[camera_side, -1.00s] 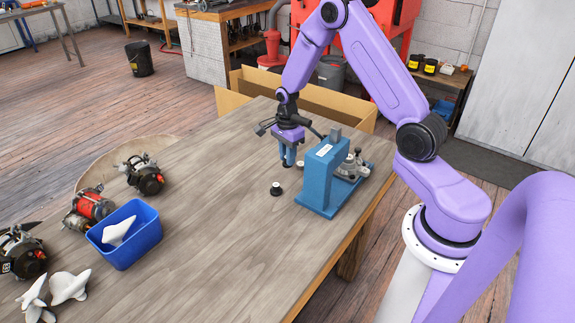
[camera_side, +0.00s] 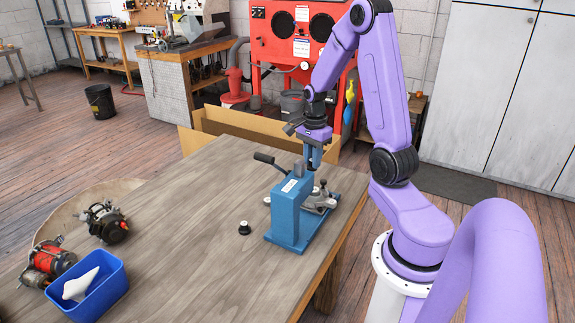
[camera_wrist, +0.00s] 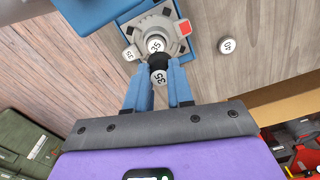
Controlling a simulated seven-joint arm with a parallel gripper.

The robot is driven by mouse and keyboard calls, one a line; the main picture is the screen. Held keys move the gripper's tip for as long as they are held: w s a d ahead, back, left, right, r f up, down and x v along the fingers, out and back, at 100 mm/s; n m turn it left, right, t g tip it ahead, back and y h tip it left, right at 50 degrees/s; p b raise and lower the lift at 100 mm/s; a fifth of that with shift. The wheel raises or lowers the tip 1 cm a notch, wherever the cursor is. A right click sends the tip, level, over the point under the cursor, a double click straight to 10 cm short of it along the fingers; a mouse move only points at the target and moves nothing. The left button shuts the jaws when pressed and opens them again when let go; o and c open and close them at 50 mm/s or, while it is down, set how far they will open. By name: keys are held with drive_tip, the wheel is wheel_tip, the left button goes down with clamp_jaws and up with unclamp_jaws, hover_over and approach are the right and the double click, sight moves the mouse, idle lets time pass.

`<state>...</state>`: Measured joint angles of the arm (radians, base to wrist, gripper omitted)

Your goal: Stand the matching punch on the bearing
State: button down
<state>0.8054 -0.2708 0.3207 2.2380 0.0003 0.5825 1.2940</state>
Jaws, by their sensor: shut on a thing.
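My gripper (camera_wrist: 160,94) is shut on a dark punch (camera_wrist: 160,77) whose light end reads 35. In the side view my gripper (camera_side: 313,166) is above the grey housing (camera_side: 318,201) behind the blue press. In the wrist view the housing (camera_wrist: 171,20) holds a round bearing (camera_wrist: 155,45) with a light face that appears to read 35. The held punch overlaps the bearing's near edge in this view; I cannot tell whether they touch. A punch marked 40 (camera_wrist: 227,45) stands apart to the right. A light disc marked 25 (camera_wrist: 131,53) is beside the bearing at left.
The blue arbor press (camera_side: 290,213), with a black-ended lever, stands close to the housing. A small black and white piece (camera_side: 244,228) is on the table left of it. A blue bin (camera_side: 91,291) and alternators (camera_side: 104,222) are far left.

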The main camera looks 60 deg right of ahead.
drive_tip(key=shift+s+d, duration=0.3)
drive_tip(key=shift+s, duration=0.25)
drive_tip(key=shift+f, duration=2.4)
drive_tip(key=shift+f, duration=1.45)
idle(0.5)
drive_tip(key=c, duration=0.9)
unclamp_jaws()
drive_tip(key=shift+r, duration=4)
